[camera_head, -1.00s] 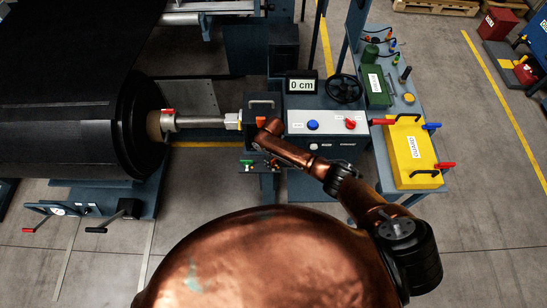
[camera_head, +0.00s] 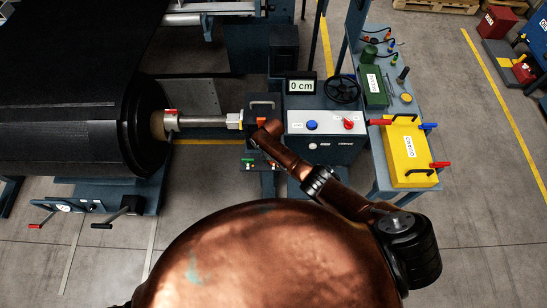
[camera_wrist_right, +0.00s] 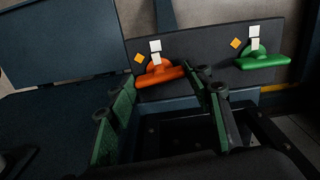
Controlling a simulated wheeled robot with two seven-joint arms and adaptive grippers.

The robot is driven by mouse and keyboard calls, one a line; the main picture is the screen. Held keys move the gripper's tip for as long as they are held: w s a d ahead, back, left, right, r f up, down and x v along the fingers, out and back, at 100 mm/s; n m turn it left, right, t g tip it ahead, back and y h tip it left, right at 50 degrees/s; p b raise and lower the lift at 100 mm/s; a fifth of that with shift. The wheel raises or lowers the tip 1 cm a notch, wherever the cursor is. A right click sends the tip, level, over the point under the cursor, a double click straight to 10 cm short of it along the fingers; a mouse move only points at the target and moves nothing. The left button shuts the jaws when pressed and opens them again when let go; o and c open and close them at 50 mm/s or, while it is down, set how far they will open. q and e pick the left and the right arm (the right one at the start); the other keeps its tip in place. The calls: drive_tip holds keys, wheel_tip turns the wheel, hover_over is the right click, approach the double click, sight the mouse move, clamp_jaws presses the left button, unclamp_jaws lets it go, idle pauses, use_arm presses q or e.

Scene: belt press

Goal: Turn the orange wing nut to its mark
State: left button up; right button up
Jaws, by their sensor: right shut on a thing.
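The orange wing nut (camera_wrist_right: 160,76) is on a dark plate in the right wrist view. It lies nearly level, with its right wing a little higher. A white stripe on it stands just below a white square (camera_wrist_right: 155,45) on the plate, close to in line with it. An orange diamond (camera_wrist_right: 139,58) is at its upper left. My right gripper (camera_wrist_right: 165,100) has its green-padded fingers on either side of the wings, shut on the nut. In the head view my right arm reaches the press end and hides the fingertips. My left gripper is out of view.
A green wing nut (camera_wrist_right: 262,59) with its own white square sits to the right on the same plate. In the head view, a control panel (camera_head: 325,123), a display reading 0 cm (camera_head: 301,86) and a yellow box (camera_head: 404,150) stand near the arm. The black roll (camera_head: 70,125) is left.

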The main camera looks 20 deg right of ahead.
drive_tip(key=shift+m, duration=0.6)
drive_tip(key=o, duration=1.2)
drive_tip(key=shift+c, duration=0.2)
drive_tip(key=shift+r, duration=0.1)
wheel_tip(320, 180, up, 12)
